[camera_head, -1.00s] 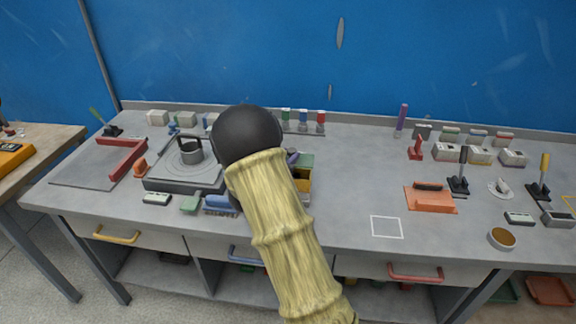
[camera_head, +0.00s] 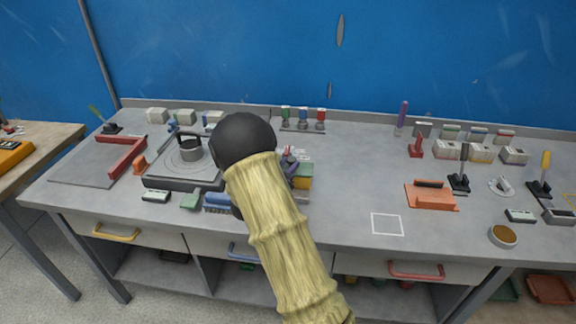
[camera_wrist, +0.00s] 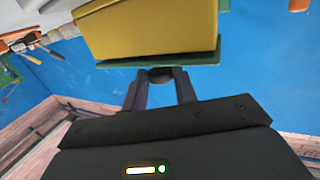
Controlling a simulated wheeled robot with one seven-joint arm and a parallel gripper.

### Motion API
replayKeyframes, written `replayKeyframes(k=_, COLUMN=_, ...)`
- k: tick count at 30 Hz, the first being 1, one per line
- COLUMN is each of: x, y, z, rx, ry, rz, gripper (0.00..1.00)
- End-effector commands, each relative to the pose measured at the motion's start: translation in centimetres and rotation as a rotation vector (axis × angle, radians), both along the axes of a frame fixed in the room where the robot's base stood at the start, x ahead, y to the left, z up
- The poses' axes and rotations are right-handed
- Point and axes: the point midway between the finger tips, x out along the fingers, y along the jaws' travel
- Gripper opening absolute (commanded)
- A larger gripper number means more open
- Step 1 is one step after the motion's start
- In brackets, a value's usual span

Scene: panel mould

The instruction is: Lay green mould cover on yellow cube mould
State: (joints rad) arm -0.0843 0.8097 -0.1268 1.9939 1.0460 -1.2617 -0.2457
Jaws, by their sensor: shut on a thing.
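The yellow cube mould (camera_head: 304,183) stands on the bench just right of my arm in the head view, partly hidden by it. In the wrist view the yellow mould (camera_wrist: 150,28) is large at the top. The green mould cover (camera_wrist: 200,57) is a thin plate along the mould's near face there. My gripper (camera_wrist: 160,78) is shut on the cover's dark knob (camera_wrist: 160,72). The cover edge sticks out a little past the mould on the right. It looks close against the mould, but I cannot tell if they touch all along. The cover (camera_head: 305,169) also shows in the head view.
A turntable (camera_head: 187,165) with a dark-handled piece stands left of my arm. A blue item (camera_head: 216,201) and a small green block (camera_head: 191,200) lie at the front. An orange float (camera_head: 431,196) and a white outlined square (camera_head: 387,224) are to the right, with clear bench between.

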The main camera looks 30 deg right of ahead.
Motion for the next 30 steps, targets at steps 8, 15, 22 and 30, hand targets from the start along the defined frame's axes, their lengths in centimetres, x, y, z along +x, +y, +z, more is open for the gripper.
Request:
replayKeyframes(k=8, x=0.0, y=0.0, z=0.0, rx=0.0, ry=0.0, rz=0.0, gripper=0.5)
replayKeyframes(k=15, x=0.0, y=0.0, z=0.0, rx=0.0, ry=0.0, rz=0.0, gripper=0.5)
replayKeyframes(k=22, x=0.0, y=0.0, z=1.6, rx=0.0, ry=-0.001, rz=0.0, gripper=0.5)
replayKeyframes(k=30, x=-2.7, y=4.4, z=1.3, rx=0.001, ry=0.0, rz=0.005, gripper=0.5)
